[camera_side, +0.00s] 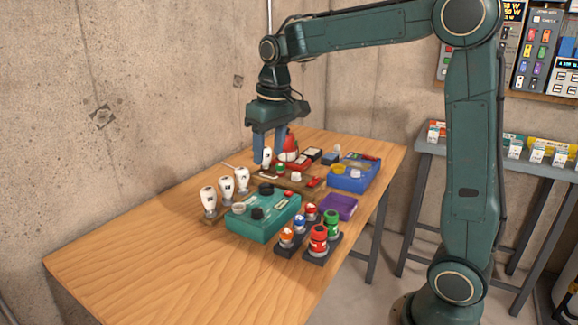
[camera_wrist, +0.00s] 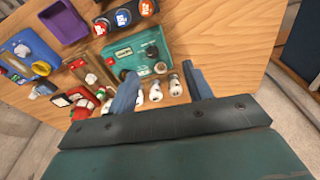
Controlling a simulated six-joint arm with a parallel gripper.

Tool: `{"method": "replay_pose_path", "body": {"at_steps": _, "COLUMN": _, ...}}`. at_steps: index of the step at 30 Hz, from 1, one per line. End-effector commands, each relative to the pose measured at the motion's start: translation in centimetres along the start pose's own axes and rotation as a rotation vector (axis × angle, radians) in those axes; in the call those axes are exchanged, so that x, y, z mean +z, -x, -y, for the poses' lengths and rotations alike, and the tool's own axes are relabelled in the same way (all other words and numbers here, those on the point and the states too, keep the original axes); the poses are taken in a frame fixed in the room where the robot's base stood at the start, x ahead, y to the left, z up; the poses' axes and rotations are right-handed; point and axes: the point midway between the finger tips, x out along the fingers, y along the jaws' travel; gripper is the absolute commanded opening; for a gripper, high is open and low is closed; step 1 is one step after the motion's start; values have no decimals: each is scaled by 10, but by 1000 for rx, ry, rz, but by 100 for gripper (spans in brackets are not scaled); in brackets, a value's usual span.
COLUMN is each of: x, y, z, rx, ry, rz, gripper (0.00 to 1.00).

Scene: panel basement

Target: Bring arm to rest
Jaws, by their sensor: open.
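My gripper (camera_side: 268,150) hangs pointing down over the far part of the wooden table, near the wall. In the wrist view its two blue fingers (camera_wrist: 165,92) stand wide apart. White bottle-like pieces (camera_side: 242,179) with dark numbers show between and below the fingers in the wrist view (camera_wrist: 175,85). In the side view one white piece (camera_side: 266,158) appears right by the fingers, and a red and white piece (camera_side: 289,148) is just behind them. I cannot tell whether the fingers touch either. Nothing is seen held.
A teal box (camera_side: 262,232) stands mid-table, with red, orange, green and blue capped jars (camera_side: 318,240) in front. A purple tray (camera_side: 340,206) and blue bin (camera_side: 350,181) are at the right. The table's left front (camera_side: 150,245) is bare. A concrete wall (camera_side: 130,90) rises close behind.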

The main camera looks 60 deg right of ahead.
Motion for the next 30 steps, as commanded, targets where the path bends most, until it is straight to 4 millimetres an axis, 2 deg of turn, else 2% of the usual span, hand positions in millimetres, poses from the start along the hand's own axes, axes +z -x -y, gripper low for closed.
{"method": "replay_pose_path", "body": {"at_steps": 6, "x": 44, "y": 22, "z": 13, "rx": -2, "ry": 22, "rz": -68, "gripper": 50}}
{"method": "replay_pose_path", "body": {"at_steps": 13, "x": 91, "y": 35, "z": 24, "rx": -7, "ry": 42, "rz": -140, "gripper": 50}}
{"method": "replay_pose_path", "body": {"at_steps": 22, "x": 152, "y": 37, "z": 33, "rx": -18, "ry": 69, "rz": -230, "gripper": 50}}
{"method": "replay_pose_path", "body": {"at_steps": 30, "x": 203, "y": 26, "z": 38, "rx": -32, "ry": 92, "rz": -308, "gripper": 50}}
